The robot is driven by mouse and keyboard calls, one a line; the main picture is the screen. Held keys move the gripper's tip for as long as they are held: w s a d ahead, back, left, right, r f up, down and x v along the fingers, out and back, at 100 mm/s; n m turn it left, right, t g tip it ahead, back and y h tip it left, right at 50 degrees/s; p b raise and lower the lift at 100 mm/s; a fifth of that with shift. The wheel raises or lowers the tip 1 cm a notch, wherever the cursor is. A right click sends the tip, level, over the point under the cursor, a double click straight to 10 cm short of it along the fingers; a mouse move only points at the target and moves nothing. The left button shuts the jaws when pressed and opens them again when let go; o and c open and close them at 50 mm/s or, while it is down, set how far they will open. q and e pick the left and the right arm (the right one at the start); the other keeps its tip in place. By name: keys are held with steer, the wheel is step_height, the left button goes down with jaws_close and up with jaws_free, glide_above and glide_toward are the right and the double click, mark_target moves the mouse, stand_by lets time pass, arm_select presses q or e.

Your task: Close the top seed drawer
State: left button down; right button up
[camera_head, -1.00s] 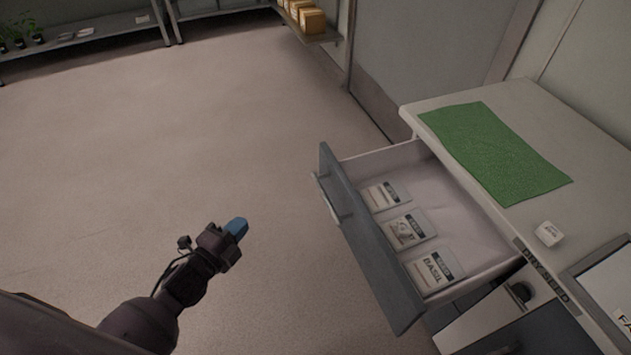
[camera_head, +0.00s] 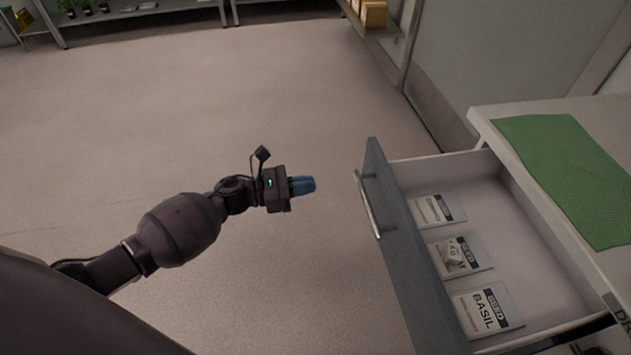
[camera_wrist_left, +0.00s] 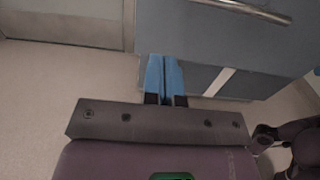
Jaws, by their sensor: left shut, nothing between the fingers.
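The top seed drawer (camera_head: 402,235) stands pulled out from the white cabinet, with a grey front and a metal bar handle (camera_head: 368,205). Several seed packets lie inside, among them one marked BASIL (camera_head: 484,311). My left gripper (camera_head: 312,185) is shut and empty, to the left of the drawer front and apart from it, its blue fingertips pointing towards the front. In the left wrist view the blue fingertips (camera_wrist_left: 164,60) lie together, below the grey drawer front (camera_wrist_left: 220,38) and its handle (camera_wrist_left: 245,10). My right gripper is not in view.
The cabinet top (camera_head: 495,117) carries a green mat (camera_head: 565,165). Shelves with plants (camera_head: 150,10) and boxes (camera_head: 374,14) stand at the back. The floor (camera_head: 180,110) left of the drawer is clear.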

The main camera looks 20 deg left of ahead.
mark_target(358, 178)
arm_select(q)
steer(key=x, duration=1.2)
steer(key=shift+b, duration=0.3)
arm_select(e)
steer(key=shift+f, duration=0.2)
